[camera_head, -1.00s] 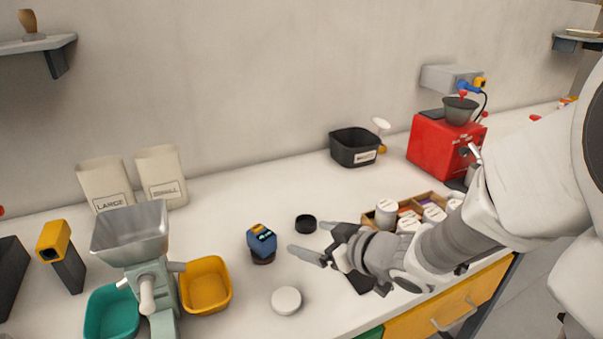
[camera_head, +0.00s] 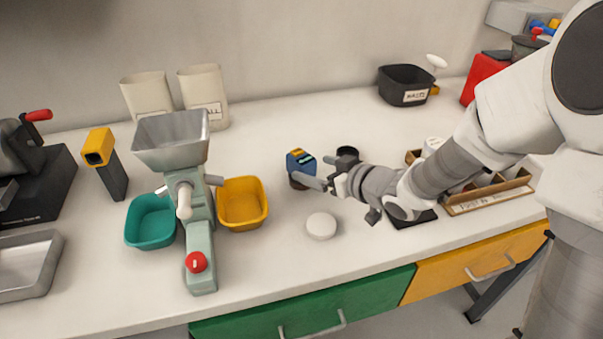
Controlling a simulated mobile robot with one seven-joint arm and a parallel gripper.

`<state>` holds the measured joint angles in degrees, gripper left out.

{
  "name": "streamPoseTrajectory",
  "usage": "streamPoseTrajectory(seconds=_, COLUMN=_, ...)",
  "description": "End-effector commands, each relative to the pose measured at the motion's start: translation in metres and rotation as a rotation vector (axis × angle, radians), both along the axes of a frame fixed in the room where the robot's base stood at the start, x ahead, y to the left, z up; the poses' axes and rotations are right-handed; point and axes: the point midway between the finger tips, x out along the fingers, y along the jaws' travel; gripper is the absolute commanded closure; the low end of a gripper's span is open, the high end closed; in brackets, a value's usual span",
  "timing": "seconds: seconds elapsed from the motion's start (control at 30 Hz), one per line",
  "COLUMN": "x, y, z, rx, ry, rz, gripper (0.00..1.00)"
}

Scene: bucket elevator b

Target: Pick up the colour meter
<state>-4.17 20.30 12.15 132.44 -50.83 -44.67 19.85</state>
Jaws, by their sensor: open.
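The colour meter appears to be the small blue device (camera_head: 299,158) with a dark display and a yellow mark, upright on a dark brown round base on the white counter. My gripper (camera_head: 309,169) comes in from the right with its fingers spread and pointing left. The nearer finger's tip overlaps the lower right of the blue device, and the farther finger's tip lies just to its right. I cannot tell whether they touch it. Nothing is held.
An orange bin (camera_head: 243,203) and a grinder (camera_head: 196,215) stand to the left. A white round lid (camera_head: 321,226) lies in front. A small black cup (camera_head: 347,152) is behind my gripper. A wooden tray (camera_head: 490,196) of jars stands right.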

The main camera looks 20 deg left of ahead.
Motion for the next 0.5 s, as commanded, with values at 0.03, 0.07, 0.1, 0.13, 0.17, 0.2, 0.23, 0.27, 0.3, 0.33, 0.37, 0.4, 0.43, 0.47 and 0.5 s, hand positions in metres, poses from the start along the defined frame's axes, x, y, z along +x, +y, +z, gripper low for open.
streamPoseTrajectory(seconds=0.03, x=0.002, y=0.004, z=-0.002, rx=0.0, ry=0.0, rz=0.002, gripper=0.05)
streamPoseTrajectory(seconds=0.07, x=0.003, y=0.005, z=-0.003, rx=-0.001, ry=-0.001, rz=0.002, gripper=0.05)
streamPoseTrajectory(seconds=0.1, x=0.004, y=0.006, z=-0.003, rx=-0.001, ry=-0.001, rz=0.0, gripper=0.05)
streamPoseTrajectory(seconds=0.13, x=0.005, y=0.007, z=-0.004, rx=-0.001, ry=-0.001, rz=0.0, gripper=0.05)
streamPoseTrajectory(seconds=0.17, x=0.006, y=0.009, z=-0.005, rx=-0.001, ry=-0.001, rz=0.0, gripper=0.05)
streamPoseTrajectory(seconds=0.2, x=0.008, y=0.012, z=-0.006, rx=0.0, ry=0.0, rz=0.001, gripper=0.05)
streamPoseTrajectory(seconds=0.23, x=0.01, y=0.015, z=-0.008, rx=0.001, ry=-0.001, rz=0.002, gripper=0.05)
streamPoseTrajectory(seconds=0.27, x=0.012, y=0.019, z=-0.009, rx=0.0, ry=-0.001, rz=0.003, gripper=0.05)
streamPoseTrajectory(seconds=0.3, x=0.015, y=0.024, z=-0.012, rx=-0.001, ry=-0.001, rz=0.003, gripper=0.05)
streamPoseTrajectory(seconds=0.33, x=0.018, y=0.028, z=-0.013, rx=-0.001, ry=-0.001, rz=0.003, gripper=0.05)
streamPoseTrajectory(seconds=0.37, x=0.021, y=0.032, z=-0.015, rx=0.0, ry=0.0, rz=0.003, gripper=0.05)
streamPoseTrajectory(seconds=0.4, x=0.024, y=0.036, z=-0.017, rx=0.0, ry=-0.001, rz=0.001, gripper=0.05)
streamPoseTrajectory(seconds=0.43, x=0.027, y=0.038, z=-0.018, rx=0.0, ry=0.0, rz=0.001, gripper=0.05)
streamPoseTrajectory(seconds=0.47, x=0.028, y=0.041, z=-0.019, rx=-0.001, ry=0.0, rz=0.001, gripper=0.05)
streamPoseTrajectory(seconds=0.5, x=0.03, y=0.043, z=-0.02, rx=-0.001, ry=0.0, rz=0.001, gripper=0.05)
